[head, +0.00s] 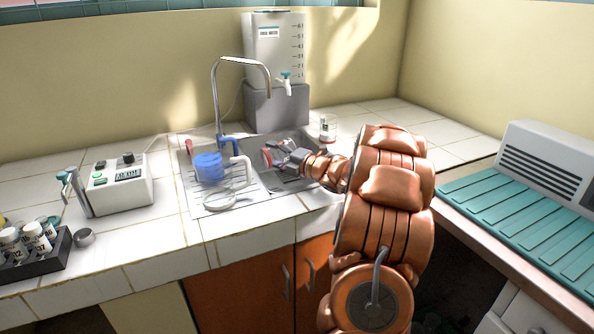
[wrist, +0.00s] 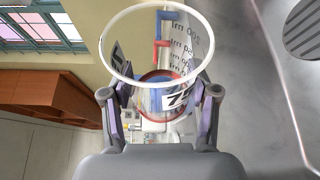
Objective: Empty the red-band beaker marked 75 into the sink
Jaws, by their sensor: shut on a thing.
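My gripper (head: 280,158) is over the sink (head: 312,174), shut on a clear beaker (head: 268,157). In the wrist view my gripper (wrist: 163,100) has its fingers on both sides of the beaker (wrist: 172,96), which shows a red band and a label with a partly visible 75. The clear rim of the beaker is large in the wrist view. In the head view the beaker appears tipped onto its side. I cannot tell whether liquid is left in it.
The curved tap (head: 240,60) rises behind the sink. A blue item (head: 208,167) is on the drainboard to the left. A water tank (head: 272,48) is at the back. A meter (head: 122,187) stands left.

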